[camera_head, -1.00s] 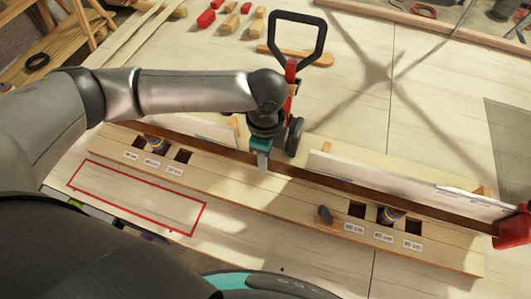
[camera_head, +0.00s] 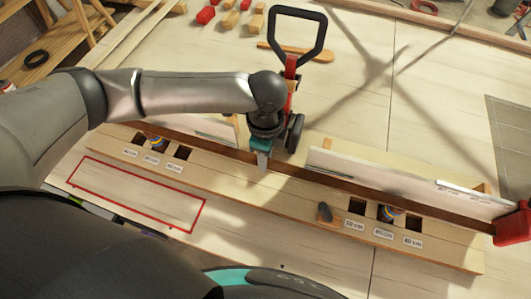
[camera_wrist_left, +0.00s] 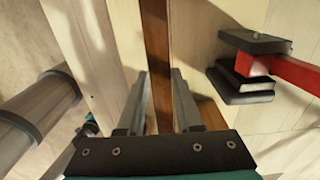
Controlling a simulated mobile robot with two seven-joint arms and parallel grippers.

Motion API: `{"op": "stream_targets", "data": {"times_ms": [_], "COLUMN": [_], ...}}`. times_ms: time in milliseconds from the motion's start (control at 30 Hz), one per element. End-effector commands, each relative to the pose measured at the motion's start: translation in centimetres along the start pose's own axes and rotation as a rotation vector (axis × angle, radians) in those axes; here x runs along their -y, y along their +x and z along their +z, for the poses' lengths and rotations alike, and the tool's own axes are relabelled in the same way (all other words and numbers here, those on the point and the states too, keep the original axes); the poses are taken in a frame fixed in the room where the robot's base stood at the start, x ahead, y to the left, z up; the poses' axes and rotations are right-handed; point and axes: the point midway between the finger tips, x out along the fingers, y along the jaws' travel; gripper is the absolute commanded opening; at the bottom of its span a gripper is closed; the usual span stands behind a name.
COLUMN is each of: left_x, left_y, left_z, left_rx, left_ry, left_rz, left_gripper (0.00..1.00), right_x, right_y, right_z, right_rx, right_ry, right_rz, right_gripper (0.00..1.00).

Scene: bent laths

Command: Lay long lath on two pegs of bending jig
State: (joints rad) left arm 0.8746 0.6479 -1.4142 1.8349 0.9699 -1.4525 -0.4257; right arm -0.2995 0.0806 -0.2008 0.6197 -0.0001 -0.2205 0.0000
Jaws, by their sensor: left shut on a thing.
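The long dark brown lath (camera_head: 330,183) runs slantwise along the back of the bending jig (camera_head: 290,205), a pale wooden board with square holes and size labels. One striped peg (camera_head: 154,141) stands in the left group of holes and another striped peg (camera_head: 391,214) in the right group. The lath passes just behind or over both pegs; I cannot tell if it touches them. My left gripper (camera_head: 262,162) is shut on the lath near its middle. In the left wrist view the lath (camera_wrist_left: 156,45) runs between its fingers (camera_wrist_left: 160,75). My right gripper is not in view.
Pale upright boards (camera_head: 400,182) stand behind the lath. A red block (camera_head: 513,228) is at its right end. A red stand with a black handle loop (camera_head: 297,40) is just behind my gripper. A red-outlined rectangle (camera_head: 140,195) in front is empty. Small blocks lie at the back.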

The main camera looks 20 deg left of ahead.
Motion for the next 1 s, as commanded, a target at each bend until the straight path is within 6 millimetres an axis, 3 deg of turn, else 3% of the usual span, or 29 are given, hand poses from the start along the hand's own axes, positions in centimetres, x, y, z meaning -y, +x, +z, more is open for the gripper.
{"op": "stream_targets", "data": {"times_ms": [367,400,667,867,1000], "left_x": [0.01,0.03,0.02,0.02,0.01], "left_y": [0.55,0.54,0.53,0.53,0.55], "left_z": [-0.03,-0.03,-0.02,-0.01,0.0], "left_rx": [-0.001,-0.001,-0.001,0.0,0.0], "left_ry": [0.001,0.001,0.001,0.001,0.001], "left_rz": [-0.001,-0.001,-0.001,-0.001,-0.001], "left_gripper": [0.0,0.37,0.67,0.69,0.8], "right_x": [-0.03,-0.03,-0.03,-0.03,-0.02], "right_y": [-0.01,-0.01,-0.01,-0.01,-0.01], "right_z": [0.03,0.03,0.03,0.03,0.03], "right_rx": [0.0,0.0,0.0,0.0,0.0], "right_ry": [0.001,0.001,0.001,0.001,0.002], "right_rz": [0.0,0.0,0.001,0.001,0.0], "right_gripper": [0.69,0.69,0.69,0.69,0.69]}}
